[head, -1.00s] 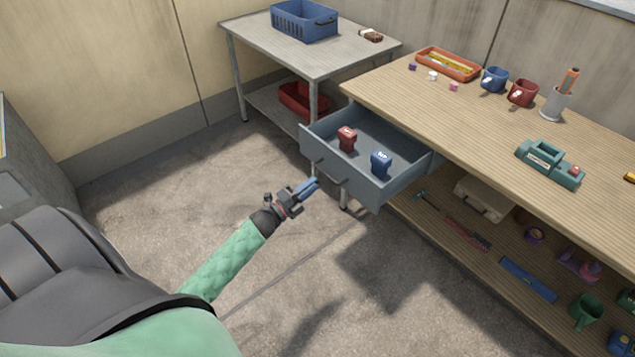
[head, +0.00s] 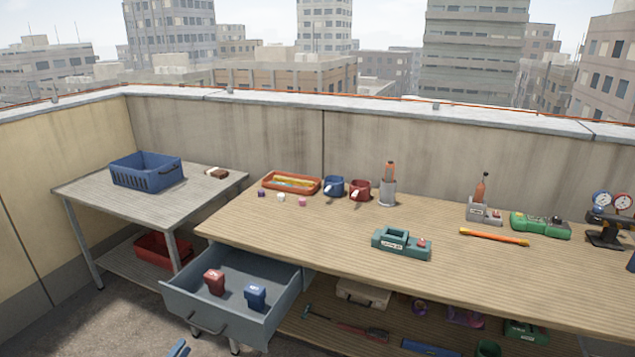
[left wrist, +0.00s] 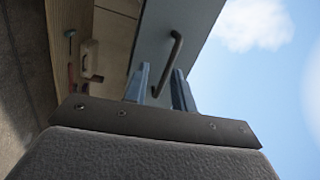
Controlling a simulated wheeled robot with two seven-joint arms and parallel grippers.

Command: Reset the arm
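My left gripper (head: 178,349) shows only as blue fingertips at the bottom edge of the head view, below the open drawer (head: 190,312). In the left wrist view its two blue fingers (left wrist: 160,88) stand apart with nothing held between them. The drawer handle (left wrist: 168,66) appears just beyond the fingers there; I see no grip on it. My right gripper is in neither view.
The pulled-out drawer holds a red item (head: 214,281) and a blue item (head: 255,296). The wooden workbench (head: 335,232) carries mugs, an orange tray (head: 291,183) and tools. A side table (head: 100,190) with a blue basket (head: 147,171) stands left. Bare floor lies below left.

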